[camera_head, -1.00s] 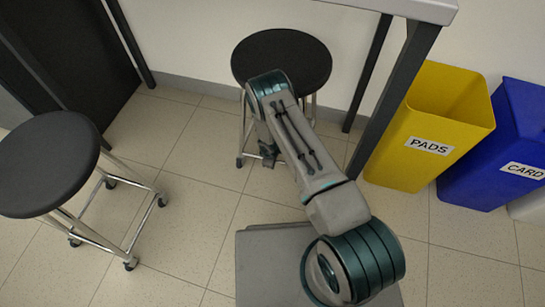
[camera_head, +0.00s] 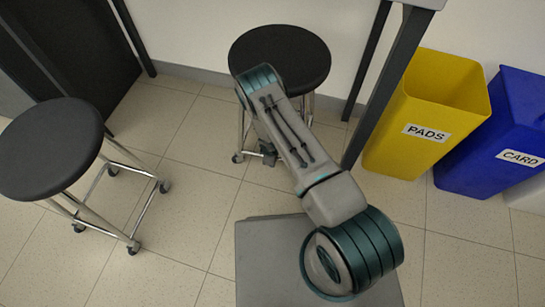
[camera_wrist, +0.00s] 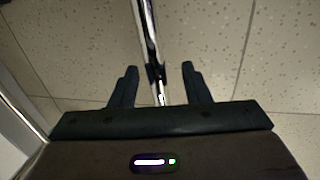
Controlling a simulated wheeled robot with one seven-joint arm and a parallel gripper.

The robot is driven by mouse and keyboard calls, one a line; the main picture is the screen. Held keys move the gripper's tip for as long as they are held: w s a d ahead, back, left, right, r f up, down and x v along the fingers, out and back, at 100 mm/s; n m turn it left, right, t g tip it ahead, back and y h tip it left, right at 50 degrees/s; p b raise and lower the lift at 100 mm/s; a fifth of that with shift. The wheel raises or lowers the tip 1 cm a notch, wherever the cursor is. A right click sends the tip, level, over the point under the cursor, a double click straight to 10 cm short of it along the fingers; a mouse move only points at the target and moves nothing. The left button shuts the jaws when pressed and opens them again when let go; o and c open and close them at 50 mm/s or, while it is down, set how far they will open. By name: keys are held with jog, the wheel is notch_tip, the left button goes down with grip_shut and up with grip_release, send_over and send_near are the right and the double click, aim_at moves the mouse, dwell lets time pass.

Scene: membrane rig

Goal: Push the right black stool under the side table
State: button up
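The right black stool (camera_head: 280,58) stands upright on chrome legs with casters, near the back wall. The side table (camera_head: 408,60) is to its right; only a corner of its top and dark legs show. The stool's seat is left of these legs. My gripper (camera_wrist: 160,72) is low beside the stool's legs, partly hidden by my arm in the head view. In the wrist view its two fingers are apart, with a chrome stool leg (camera_wrist: 147,35) running between them. I cannot tell whether either finger touches it.
A second black stool (camera_head: 50,148) stands at the left. A yellow PADS bin (camera_head: 425,115) and a blue CARD bin (camera_head: 505,135) stand right of the table leg. A dark cabinet (camera_head: 75,50) is at the upper left. Tiled floor is clear between the stools.

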jog(key=shift+w+a+r, duration=0.1)
jog(key=shift+a, duration=0.1)
jog(key=shift+r, duration=0.25)
notch_tip(320, 180, up, 13)
jog(key=s+p, duration=0.2)
jog(key=p, duration=0.3)
jog(key=shift+s+a, duration=0.3)
jog(key=shift+a, duration=0.15)
jog(key=shift+f, duration=0.1)
